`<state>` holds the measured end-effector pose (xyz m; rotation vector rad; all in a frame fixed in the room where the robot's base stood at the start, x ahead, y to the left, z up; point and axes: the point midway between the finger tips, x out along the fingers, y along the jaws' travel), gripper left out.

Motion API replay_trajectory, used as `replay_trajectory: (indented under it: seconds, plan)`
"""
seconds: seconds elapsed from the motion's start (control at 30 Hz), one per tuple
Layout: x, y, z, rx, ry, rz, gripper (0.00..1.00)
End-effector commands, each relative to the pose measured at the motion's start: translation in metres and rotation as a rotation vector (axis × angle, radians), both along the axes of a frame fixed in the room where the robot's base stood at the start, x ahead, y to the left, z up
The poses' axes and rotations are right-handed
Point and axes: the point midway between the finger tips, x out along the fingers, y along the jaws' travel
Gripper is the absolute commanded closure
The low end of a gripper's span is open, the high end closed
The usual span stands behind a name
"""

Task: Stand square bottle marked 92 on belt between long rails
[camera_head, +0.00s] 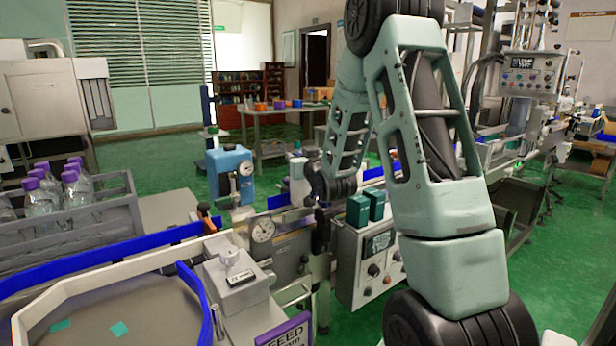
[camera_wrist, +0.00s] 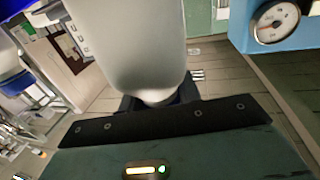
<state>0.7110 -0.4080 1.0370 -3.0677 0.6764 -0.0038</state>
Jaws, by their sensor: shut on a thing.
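A pale grey-white bottle (camera_wrist: 140,45) fills the upper middle of the wrist view, its narrower end between the dark fingers of my gripper (camera_wrist: 158,100). My gripper is shut on it. In the head view, a white bottle shape (camera_head: 298,178) shows just left of my gripper (camera_head: 318,190), partly hidden by my arm, above the line. The blue long rail (camera_head: 110,250) runs toward it from the left. A slatted grey surface (camera_wrist: 220,90) lies below in the wrist view; contact with the bottle cannot be told.
A blue device with a dial (camera_head: 230,172) stands behind the line, left of the bottle. Teal blocks (camera_head: 357,211) sit on a control box (camera_head: 365,262) to the right. A grey crate (camera_head: 75,235) of purple-capped bottles is at left. A round-dial unit (camera_head: 262,230) stands in front.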

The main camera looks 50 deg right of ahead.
Motion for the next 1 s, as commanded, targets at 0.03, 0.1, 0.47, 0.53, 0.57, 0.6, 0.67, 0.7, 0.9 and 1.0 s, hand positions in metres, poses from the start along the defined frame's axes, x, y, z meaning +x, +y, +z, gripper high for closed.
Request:
replay_trajectory:
  seconds: [0.03,0.1,0.47,0.53,0.57,0.6,0.67,0.7,0.9,1.0]
  plan:
    - [0.000,0.000,-0.004,0.000,-0.001,0.000,1.00]
    - [0.000,0.000,-0.011,0.000,0.000,0.000,1.00]
    - [0.000,0.000,-0.045,-0.001,-0.003,0.000,1.00]
    - [0.000,0.000,-0.045,-0.001,-0.003,-0.001,1.00]
    - [0.000,0.000,-0.045,-0.001,-0.003,0.000,1.00]
    - [0.000,0.000,-0.045,-0.001,-0.003,-0.001,1.00]
    - [0.000,0.000,-0.046,0.000,-0.001,-0.001,0.58]
    - [0.000,0.000,-0.045,0.000,-0.001,-0.001,0.47]
    - [0.000,0.000,-0.045,0.000,-0.001,-0.001,0.45]
    - [-0.001,0.000,-0.045,0.000,-0.001,-0.001,0.45]
